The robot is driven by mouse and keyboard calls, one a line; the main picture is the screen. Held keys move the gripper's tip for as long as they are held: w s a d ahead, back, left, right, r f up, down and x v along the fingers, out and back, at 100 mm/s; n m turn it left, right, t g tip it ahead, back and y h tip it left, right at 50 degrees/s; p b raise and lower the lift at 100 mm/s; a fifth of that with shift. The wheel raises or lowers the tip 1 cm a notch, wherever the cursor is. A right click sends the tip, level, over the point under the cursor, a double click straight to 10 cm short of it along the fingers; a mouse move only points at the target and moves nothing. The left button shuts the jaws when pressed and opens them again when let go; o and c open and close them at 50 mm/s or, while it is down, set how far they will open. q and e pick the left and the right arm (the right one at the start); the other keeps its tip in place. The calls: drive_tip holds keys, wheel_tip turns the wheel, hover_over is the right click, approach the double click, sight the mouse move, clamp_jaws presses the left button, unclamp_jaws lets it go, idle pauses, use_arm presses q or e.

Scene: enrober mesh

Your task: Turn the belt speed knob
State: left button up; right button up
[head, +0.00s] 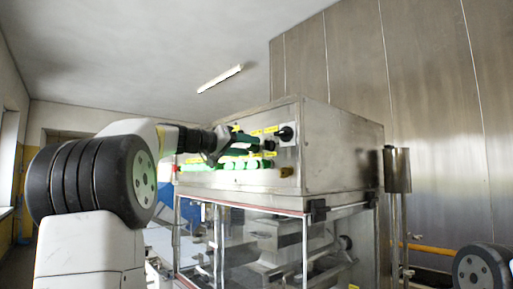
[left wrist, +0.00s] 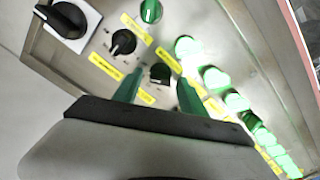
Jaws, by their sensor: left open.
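The control panel (head: 291,165) is on the front of a steel machine cabinet. In the left wrist view it carries several knobs: a black pointer knob (left wrist: 123,42), a green knob (left wrist: 151,12) and a dark, green-edged knob (left wrist: 160,73). The yellow labels are too blurred to read, so I cannot tell which is the belt speed knob. My left gripper (head: 249,143) reaches the panel from the left. In the left wrist view its green fingers (left wrist: 158,90) are apart, with the dark knob showing between their tips. Contact cannot be told. My right gripper is out of view.
A large black switch on a white plate (left wrist: 67,20) sits near the panel's corner. A row of lit green buttons (left wrist: 214,78) runs beside the fingers. Below the panel is a clear-walled enclosure (head: 245,238). A steel cylinder on a post (head: 397,170) stands to the right.

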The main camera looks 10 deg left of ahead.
use_arm(q)
drive_tip(key=shift+c, duration=0.2)
clamp_jaws()
drive_tip(key=shift+n, duration=0.4)
drive_tip(key=n, duration=0.5)
drive_tip(key=shift+f, duration=0.1)
drive_tip(key=n, duration=0.6)
drive_tip(key=shift+f, duration=0.1)
drive_tip(key=shift+o, duration=0.2)
unclamp_jaws()
